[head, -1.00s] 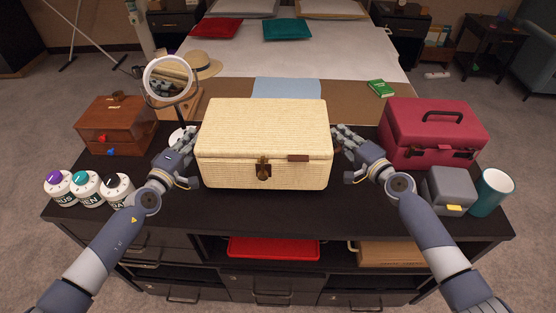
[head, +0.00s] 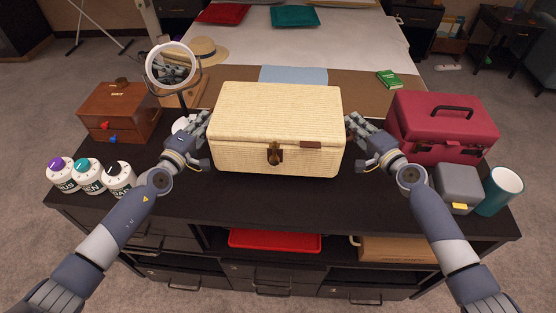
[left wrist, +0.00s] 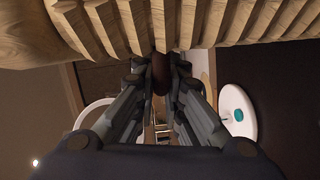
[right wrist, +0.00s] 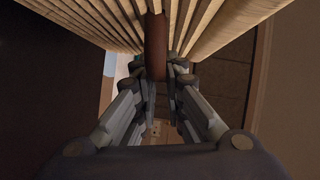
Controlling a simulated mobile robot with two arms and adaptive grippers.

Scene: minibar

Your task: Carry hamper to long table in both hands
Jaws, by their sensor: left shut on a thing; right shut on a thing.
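The hamper (head: 275,125) is a cream woven box with a closed lid and a brown front latch, held level at the middle of the dark cabinet top. My left gripper (head: 203,125) is shut on a brown handle at its left side; the woven side and the handle (left wrist: 161,70) show in the left wrist view. My right gripper (head: 352,127) is shut on the handle (right wrist: 156,45) at its right side, seen in the right wrist view. The hamper looks raised a little above the cabinet top, though its underside is hidden. I cannot tell which surface is the long table.
On the dark cabinet (head: 270,205) stand a wooden box (head: 115,112), several labelled jars (head: 90,175), a round mirror (head: 172,65), a red case (head: 445,125), a grey box (head: 458,187) and a teal mug (head: 500,190). A bed (head: 300,45) stands behind.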

